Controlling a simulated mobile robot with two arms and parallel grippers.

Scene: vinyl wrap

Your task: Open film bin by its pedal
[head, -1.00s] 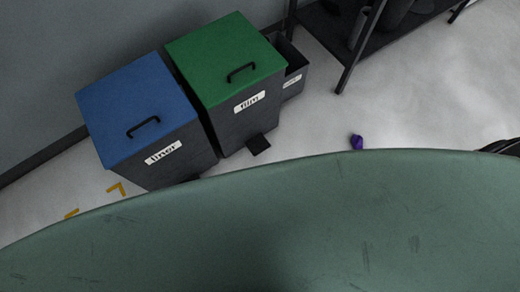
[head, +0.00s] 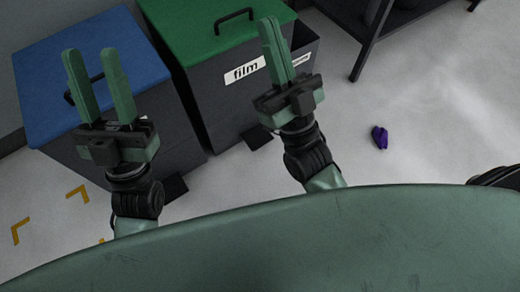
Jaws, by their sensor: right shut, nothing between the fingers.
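The film bin (head: 222,100) is dark grey with a shut green lid (head: 205,28), a black handle and a white "film" label (head: 245,71). Its black pedal (head: 257,137) sticks out at floor level, partly hidden by my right gripper's wrist. My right gripper (head: 272,25) is shut and empty, its fingers pointing up the picture in front of the film bin's right part. My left gripper (head: 88,56) is open and empty, in front of the blue-lidded bin.
The blue-lidded bin (head: 40,85) stands left of the film bin, with a pedal (head: 174,187) low in front. A smaller grey bin (head: 304,47) stands at the right. A purple item (head: 379,137) lies on open floor. A dark shelf (head: 368,40) stands at the upper right.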

